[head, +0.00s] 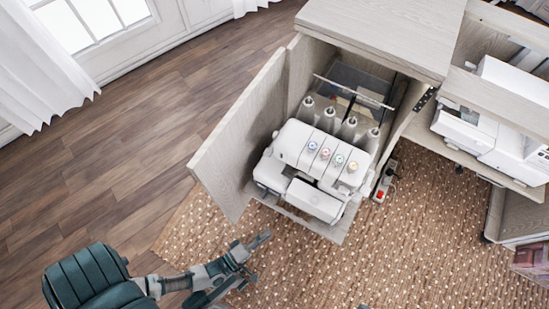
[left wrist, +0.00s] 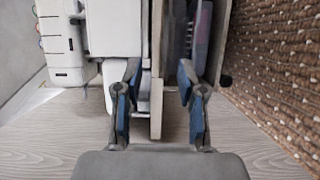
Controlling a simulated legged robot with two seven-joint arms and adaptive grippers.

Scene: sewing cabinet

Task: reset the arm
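My left gripper (head: 260,257) is over the patterned rug at the front of the open cabinet, below the cabinet in the head view. In the left wrist view its two fingers (left wrist: 159,88) stand apart with nothing held between them. A pale wood panel edge and a dark gap lie beyond the fingers; I cannot tell if they touch anything. The white sewing machine (head: 313,157) with coloured dials sits inside the cabinet, and it also shows at the upper left of the left wrist view (left wrist: 118,28). My right gripper is not in view.
The wooden cabinet (head: 375,25) has its door (head: 238,140) swung open to the left. A power strip with a red switch (head: 382,188) is beside it. Another white machine (head: 490,125) is at the right. The rug (head: 400,255) in front is mostly clear.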

